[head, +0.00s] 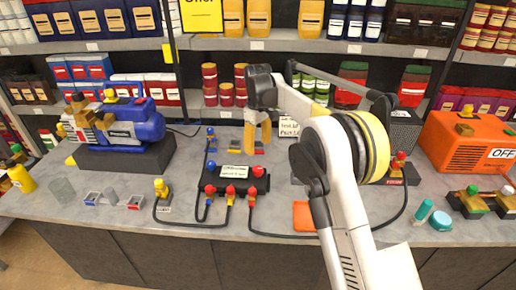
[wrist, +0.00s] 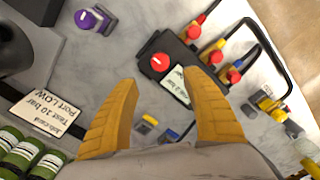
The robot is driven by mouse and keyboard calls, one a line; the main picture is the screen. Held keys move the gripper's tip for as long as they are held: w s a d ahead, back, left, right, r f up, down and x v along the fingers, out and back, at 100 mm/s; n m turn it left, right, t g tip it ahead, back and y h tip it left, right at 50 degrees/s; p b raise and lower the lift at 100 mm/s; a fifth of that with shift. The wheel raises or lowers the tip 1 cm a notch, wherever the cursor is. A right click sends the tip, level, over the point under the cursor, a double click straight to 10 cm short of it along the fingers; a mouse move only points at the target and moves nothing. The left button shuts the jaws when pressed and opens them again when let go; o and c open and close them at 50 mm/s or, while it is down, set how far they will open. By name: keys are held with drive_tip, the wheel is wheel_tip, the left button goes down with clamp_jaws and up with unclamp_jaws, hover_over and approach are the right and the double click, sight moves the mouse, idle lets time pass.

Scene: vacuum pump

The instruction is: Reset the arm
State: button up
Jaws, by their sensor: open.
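My gripper (head: 257,137) has yellow fingers and hangs over the middle of the counter in the head view. In the wrist view its two fingers (wrist: 160,115) are spread apart, with nothing between them but the counter below. My white arm rises from the front right and bends over to it. Below the gripper sits a black manifold box (head: 234,182) with a red knob and a pale label. The box also shows beyond the fingers in the wrist view (wrist: 185,68).
A blue vacuum pump (head: 135,127) stands on a dark base at the left. An orange machine marked OFF (head: 465,143) stands at the right. Black hoses and colored valves surround the manifold. Shelves with stacked cans (head: 210,85) line the back.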

drive_tip(key=s+d+r+m+t+b, duration=0.25)
drive_tip(key=s+d+r+m, duration=0.25)
drive_tip(key=s+d+r, duration=1)
drive_tip(key=s+d+f+m+t, duration=0.1)
drive_tip(key=s+d+f, duration=0.1)
drive_tip(key=s, duration=0.6)
drive_tip(key=s+d+f+m+t, duration=0.2)
drive_tip(key=s+f, duration=0.2)
drive_tip(key=s, duration=0.4)
drive_tip(key=s+d+f+m+t, duration=0.1)
drive_tip(key=s+d+f+m, duration=0.1)
drive_tip(key=s, duration=0.6)
drive_tip(key=shift+d+f+t+b, duration=0.25)
drive_tip(key=shift+f+t+b, duration=0.15)
drive_tip(key=shift+f, duration=0.4)
